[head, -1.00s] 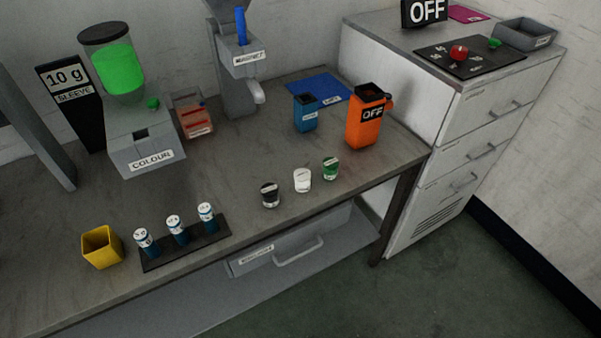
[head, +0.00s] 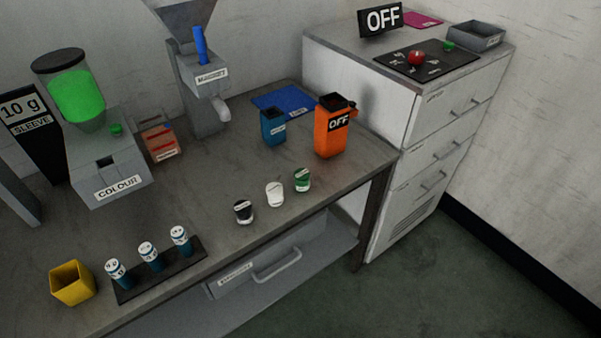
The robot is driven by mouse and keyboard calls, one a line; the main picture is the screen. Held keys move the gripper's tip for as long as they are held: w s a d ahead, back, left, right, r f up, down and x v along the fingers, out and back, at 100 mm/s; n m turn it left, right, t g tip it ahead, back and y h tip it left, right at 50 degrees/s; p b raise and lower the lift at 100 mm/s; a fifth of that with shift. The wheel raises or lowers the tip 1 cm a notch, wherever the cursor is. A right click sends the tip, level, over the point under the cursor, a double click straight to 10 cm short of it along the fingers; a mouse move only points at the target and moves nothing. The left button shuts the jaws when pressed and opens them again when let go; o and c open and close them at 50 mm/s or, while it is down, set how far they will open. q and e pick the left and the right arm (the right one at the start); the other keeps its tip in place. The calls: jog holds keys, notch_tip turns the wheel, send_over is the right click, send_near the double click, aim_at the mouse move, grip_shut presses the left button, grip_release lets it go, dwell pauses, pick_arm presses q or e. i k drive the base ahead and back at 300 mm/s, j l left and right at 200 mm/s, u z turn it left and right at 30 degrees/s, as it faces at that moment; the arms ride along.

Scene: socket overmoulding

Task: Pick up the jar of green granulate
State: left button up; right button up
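The jar of green granulate (head: 302,180) stands upright on the grey table (head: 215,228), near its front edge towards the right. It is small, with green contents and a pale label or lid on top. A jar with white contents (head: 275,194) and a jar with black contents (head: 243,212) stand in a row to its left. Neither of my grippers shows in the head view.
An orange container marked OFF (head: 328,138) and a blue container (head: 273,128) stand behind the jars. A black rack (head: 190,262) with several vials and a yellow cup (head: 72,285) are front left. A white cabinet (head: 350,85) stands right of the table.

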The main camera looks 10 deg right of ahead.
aim_at(302, 175)
jog(key=i+l+u, duration=0.15)
jog(key=u, duration=0.3)
jog(key=l+u, duration=0.45)
jog(key=i+l+u, duration=0.15)
jog(key=u, duration=0.3)
jog(key=l+u, duration=0.4)
jog(key=k+j, duration=0.05)
